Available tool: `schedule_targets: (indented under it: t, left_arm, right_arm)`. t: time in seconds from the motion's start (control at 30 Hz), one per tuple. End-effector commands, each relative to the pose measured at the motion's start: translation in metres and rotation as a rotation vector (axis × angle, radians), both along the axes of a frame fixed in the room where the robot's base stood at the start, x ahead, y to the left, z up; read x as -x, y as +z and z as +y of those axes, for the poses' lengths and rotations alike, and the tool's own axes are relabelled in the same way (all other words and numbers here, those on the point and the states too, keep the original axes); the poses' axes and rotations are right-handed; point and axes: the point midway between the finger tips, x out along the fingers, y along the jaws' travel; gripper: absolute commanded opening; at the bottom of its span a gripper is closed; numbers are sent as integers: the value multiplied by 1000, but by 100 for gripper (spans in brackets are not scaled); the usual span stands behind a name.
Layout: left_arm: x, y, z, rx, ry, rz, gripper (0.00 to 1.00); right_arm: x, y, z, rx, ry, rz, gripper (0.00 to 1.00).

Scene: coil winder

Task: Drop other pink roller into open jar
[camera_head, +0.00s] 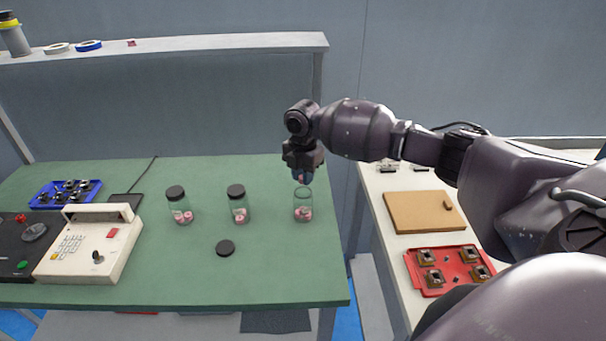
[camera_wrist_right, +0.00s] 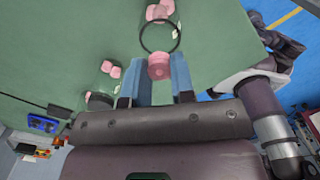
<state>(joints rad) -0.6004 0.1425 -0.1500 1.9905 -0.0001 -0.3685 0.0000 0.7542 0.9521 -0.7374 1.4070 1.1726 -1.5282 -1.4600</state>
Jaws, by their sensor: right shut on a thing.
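The open jar (camera_head: 303,206) is clear glass, without a lid, and stands upright on the green table with pink rollers inside. My right gripper (camera_head: 303,176) is just above its mouth, pointing down. In the right wrist view the gripper (camera_wrist_right: 157,78) is shut on a pink roller (camera_wrist_right: 159,66), held between the blue fingertips. The roller overlaps the near side of the jar's dark rim (camera_wrist_right: 160,22) in that view; the exact height between them cannot be told. Pink rollers in the jar (camera_wrist_right: 161,10) show beyond the rim. My left gripper is not in view.
Two jars with black lids, one at the left (camera_head: 179,205) and one in the middle (camera_head: 238,204), hold pink rollers. A white keypad machine (camera_head: 90,244) stands at left. A red tray (camera_head: 425,286) and brown board (camera_head: 415,212) are on the right table.

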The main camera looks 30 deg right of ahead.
Motion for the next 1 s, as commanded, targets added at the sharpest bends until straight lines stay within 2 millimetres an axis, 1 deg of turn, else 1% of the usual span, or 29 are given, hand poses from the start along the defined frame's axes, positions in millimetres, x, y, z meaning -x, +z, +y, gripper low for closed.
schedule_targets:
  t: [1.0]
  left_arm:
    - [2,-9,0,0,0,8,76]
  right_arm:
    - [0,-23,0,1,-1,2,2]
